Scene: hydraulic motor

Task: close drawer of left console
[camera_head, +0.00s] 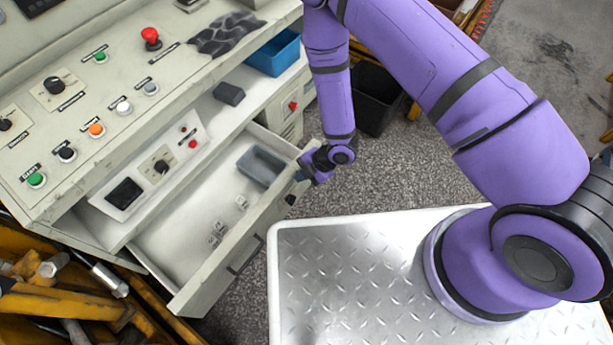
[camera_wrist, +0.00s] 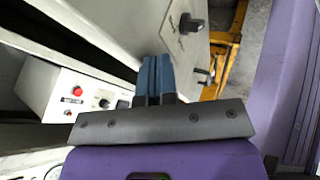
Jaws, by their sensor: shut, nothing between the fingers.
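The left console (camera_head: 110,110) is a pale control desk on the left in the head view. Its drawer (camera_head: 205,275) is pulled open, with the front panel facing the floor and a dark handle (camera_head: 247,256) on it. Inside lie a grey-blue tray (camera_head: 261,166) and several small pale blocks.
My arm reaches over a metal tread-plate platform (camera_head: 350,290). A blue bin (camera_head: 273,54) sits in the console's shelf and a black bin (camera_head: 377,98) stands on the floor behind my arm. Yellow machinery (camera_head: 60,300) is at the lower left. Speckled floor (camera_head: 420,165) is clear between.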

